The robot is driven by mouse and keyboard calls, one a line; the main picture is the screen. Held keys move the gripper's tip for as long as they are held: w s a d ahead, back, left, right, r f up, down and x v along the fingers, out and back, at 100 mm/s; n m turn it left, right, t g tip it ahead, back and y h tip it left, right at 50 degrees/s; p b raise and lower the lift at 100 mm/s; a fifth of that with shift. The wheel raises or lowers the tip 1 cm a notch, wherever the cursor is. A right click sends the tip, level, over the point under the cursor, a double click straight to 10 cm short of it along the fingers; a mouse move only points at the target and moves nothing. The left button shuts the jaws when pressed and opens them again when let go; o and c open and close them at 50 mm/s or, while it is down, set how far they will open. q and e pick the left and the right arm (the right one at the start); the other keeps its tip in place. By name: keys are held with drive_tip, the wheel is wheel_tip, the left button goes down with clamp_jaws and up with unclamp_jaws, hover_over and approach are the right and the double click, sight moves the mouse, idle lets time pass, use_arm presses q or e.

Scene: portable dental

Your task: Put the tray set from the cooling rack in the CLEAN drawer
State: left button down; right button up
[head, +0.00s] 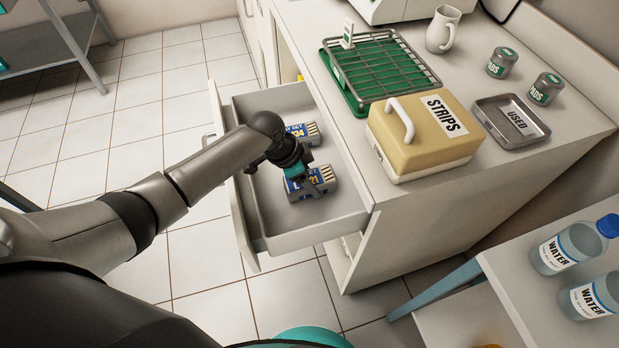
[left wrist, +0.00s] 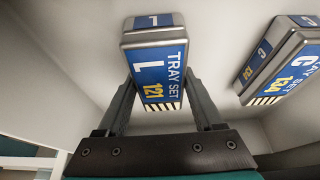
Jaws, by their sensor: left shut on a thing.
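A grey tray set with a blue label and yellow number (head: 313,184) is in the open drawer (head: 312,234), near its closer end. In the left wrist view the tray set (left wrist: 160,72) reads "TRAY SET L 121". My left gripper (head: 298,174) is shut on it, one finger on each side. A second tray set (head: 303,131) lies farther back in the same drawer, and the left wrist view shows it (left wrist: 285,65) reading "C 134". The cooling rack (head: 380,66) on the counter is empty. No drawer label is readable. My right gripper is not in view.
A yellow STRIPS box (head: 425,140), a USED tray (head: 512,120), two small canisters and a white jug (head: 442,30) stand on the counter. Water bottles (head: 570,245) stand on a shelf at the lower right. The drawer sticks out over the tiled floor.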

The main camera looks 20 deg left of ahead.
use_arm(q)
drive_tip(key=shift+c, duration=2.2)
unclamp_jaws()
drive_tip(key=shift+f, duration=0.1)
drive_tip(key=o, duration=0.4)
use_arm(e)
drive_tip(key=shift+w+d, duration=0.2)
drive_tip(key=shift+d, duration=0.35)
use_arm(q)
drive_tip(key=shift+a+r, duration=0.1)
drive_tip(key=shift+r, duration=0.3)
drive_tip(key=p+v, duration=0.4)
drive_tip(key=v, duration=0.6)
drive_tip(key=shift+s+a+r, duration=0.1)
drive_tip(key=shift+s+r, duration=0.05)
drive_tip(key=shift+r, duration=0.05)
drive_tip(key=shift+s+a+r, duration=0.15)
drive_tip(key=shift+r, duration=0.25)
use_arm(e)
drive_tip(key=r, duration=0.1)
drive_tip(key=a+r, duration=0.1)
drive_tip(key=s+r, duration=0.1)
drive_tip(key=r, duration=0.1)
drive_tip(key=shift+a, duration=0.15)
